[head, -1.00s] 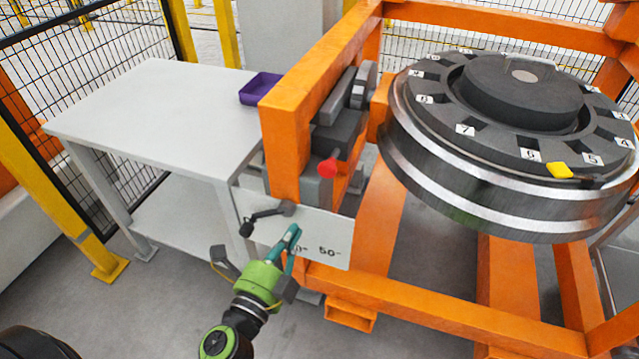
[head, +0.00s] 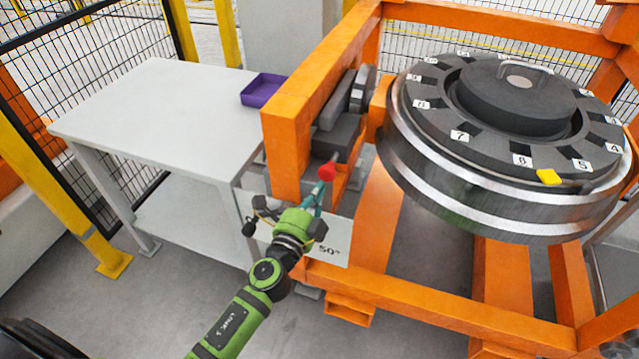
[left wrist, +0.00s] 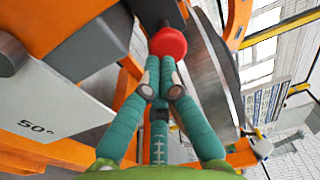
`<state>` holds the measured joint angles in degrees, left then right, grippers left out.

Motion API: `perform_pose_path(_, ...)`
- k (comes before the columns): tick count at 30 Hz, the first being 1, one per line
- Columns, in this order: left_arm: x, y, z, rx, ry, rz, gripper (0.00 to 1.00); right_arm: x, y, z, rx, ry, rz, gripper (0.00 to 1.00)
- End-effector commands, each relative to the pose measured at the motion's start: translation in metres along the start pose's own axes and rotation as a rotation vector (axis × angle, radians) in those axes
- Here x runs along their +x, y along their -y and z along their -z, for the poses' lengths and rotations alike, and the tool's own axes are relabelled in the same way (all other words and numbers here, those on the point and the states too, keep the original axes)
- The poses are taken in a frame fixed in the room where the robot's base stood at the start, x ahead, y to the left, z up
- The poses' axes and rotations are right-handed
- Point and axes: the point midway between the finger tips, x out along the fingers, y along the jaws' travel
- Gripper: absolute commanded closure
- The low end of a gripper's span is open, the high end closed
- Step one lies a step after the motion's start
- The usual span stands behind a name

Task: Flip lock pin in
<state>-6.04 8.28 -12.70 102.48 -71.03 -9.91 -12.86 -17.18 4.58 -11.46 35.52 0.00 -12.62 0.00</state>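The lock pin shows as a red round knob (head: 327,172) on the orange gantry, beside dark grey blocks. It also shows in the left wrist view (left wrist: 167,43), just beyond my fingertips. My left gripper (head: 316,188) reaches up to the knob from below in the head view. In the left wrist view its teal fingers (left wrist: 160,75) run together at the tips and look shut. The tips are at the near side of the knob, not visibly around it. I cannot tell whether they touch it. My right gripper is in neither view.
The orange gantry frame (head: 290,110) stands close around the knob. A white plate marked 50° (head: 332,245) is below it. The large wheel (head: 450,190) with numbered slots and a yellow piece (head: 549,177) is at right. A grey table (head: 150,105) with a purple tray (head: 246,99) is at left.

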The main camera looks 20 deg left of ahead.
Motion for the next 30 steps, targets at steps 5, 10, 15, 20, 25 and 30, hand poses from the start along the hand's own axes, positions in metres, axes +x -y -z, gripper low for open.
perform_pose_path(5, 0.013, 0.0, 0.0, 0.0, 0.0, 0.0, 1.0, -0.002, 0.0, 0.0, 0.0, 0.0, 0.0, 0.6)
perform_pose_path(10, 0.015, -0.001, 0.0, 0.0, 0.0, 0.0, 1.0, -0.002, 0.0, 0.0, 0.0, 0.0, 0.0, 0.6)
perform_pose_path(15, 0.015, -0.001, 0.0, 0.0, 0.0, 0.0, 1.0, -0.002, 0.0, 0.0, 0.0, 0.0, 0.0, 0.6)
perform_pose_path(20, 0.029, -0.002, -0.001, -0.001, 0.0, 0.002, 1.0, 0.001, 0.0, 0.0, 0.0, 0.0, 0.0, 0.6)
perform_pose_path(25, 0.051, -0.003, -0.001, 0.0, 0.0, 0.001, 1.0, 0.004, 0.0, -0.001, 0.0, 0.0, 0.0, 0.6)
perform_pose_path(30, 0.056, -0.002, -0.002, 0.0, -0.001, 0.0, 1.0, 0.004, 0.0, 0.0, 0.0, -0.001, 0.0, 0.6)
